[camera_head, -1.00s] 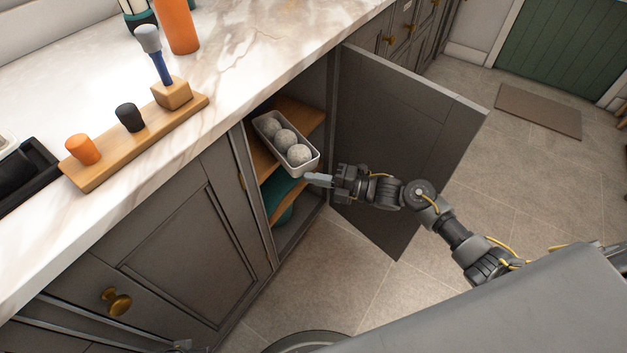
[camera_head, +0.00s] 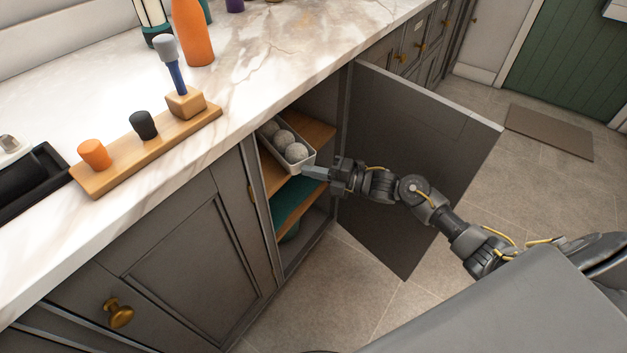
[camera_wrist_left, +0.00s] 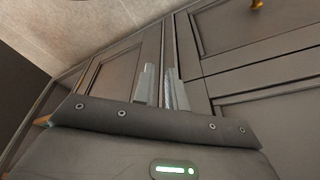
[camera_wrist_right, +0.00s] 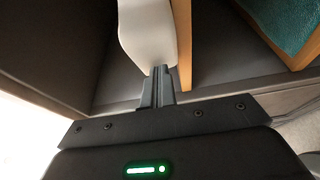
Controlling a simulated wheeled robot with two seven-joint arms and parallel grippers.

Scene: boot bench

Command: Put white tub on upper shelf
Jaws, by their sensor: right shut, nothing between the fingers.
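The white tub (camera_head: 300,166) holds several grey balls (camera_head: 284,139) and lies lengthwise on the wooden upper shelf (camera_head: 317,130) inside the open cabinet. Its near end is close to the cabinet's front edge, and its far end is partly hidden by the cabinet frame. My right gripper (camera_head: 309,172) is shut and empty, with its fingertips at the tub's near end. In the right wrist view, the fingertips (camera_wrist_right: 158,85) meet or nearly meet the tub's pale wall (camera_wrist_right: 146,35). My left gripper shows only in its wrist view (camera_wrist_left: 161,86), fingers slightly apart and empty, facing the cabinet fronts.
The open cabinet door (camera_head: 415,145) stands to the right, behind my right arm. A teal thing (camera_head: 293,203) lies on a lower level below the tub. The marble counter (camera_head: 285,50) above holds a wooden peg board (camera_head: 160,140) and an orange bottle (camera_head: 193,35).

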